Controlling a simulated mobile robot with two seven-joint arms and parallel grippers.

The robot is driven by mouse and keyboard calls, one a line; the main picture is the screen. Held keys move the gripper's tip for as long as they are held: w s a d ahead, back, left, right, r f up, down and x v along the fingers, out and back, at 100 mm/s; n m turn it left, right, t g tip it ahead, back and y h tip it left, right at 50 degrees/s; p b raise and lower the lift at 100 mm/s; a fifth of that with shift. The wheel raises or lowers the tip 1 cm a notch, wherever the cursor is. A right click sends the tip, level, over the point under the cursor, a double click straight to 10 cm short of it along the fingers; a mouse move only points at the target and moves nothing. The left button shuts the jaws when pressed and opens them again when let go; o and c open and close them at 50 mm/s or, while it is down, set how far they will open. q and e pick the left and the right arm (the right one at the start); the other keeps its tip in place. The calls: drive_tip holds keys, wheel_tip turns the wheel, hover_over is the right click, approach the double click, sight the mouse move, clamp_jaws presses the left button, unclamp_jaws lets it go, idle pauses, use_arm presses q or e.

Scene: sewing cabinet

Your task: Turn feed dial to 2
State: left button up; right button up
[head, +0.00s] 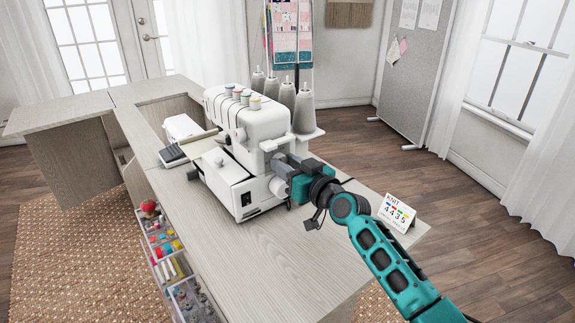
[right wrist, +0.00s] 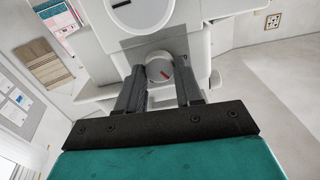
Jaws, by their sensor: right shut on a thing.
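The white sewing machine (head: 245,125) stands on the wooden cabinet top. My right gripper (head: 283,164) reaches its right side, and the dial is hidden there in the head view. The fingers are shut on the dial from both sides. I cannot read any numbers around it. My left gripper is not in view.
A larger white disc (right wrist: 142,10) with a dark slot is close to the dial. A small card (head: 398,212) reading "KNIT 4435" stands at the cabinet's right end. Thread cones (head: 304,110) stand behind the machine. The front cabinet top (head: 270,265) is clear.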

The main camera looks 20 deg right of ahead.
drive_tip(key=m, duration=0.6)
drive_tip(key=shift+m+p, duration=0.3)
use_arm(q)
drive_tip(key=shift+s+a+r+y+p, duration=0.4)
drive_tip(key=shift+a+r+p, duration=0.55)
drive_tip(key=shift+p, duration=0.95)
use_arm(e)
drive_tip(key=shift+f+m, duration=0.2)
drive_tip(key=shift+m, duration=8.4)
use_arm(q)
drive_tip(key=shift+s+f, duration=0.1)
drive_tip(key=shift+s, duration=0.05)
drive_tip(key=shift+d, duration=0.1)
use_arm(e)
drive_tip(key=o, duration=1)
drive_tip(key=shift+d, duration=0.1)
drive_tip(key=shift+o, duration=0.2)
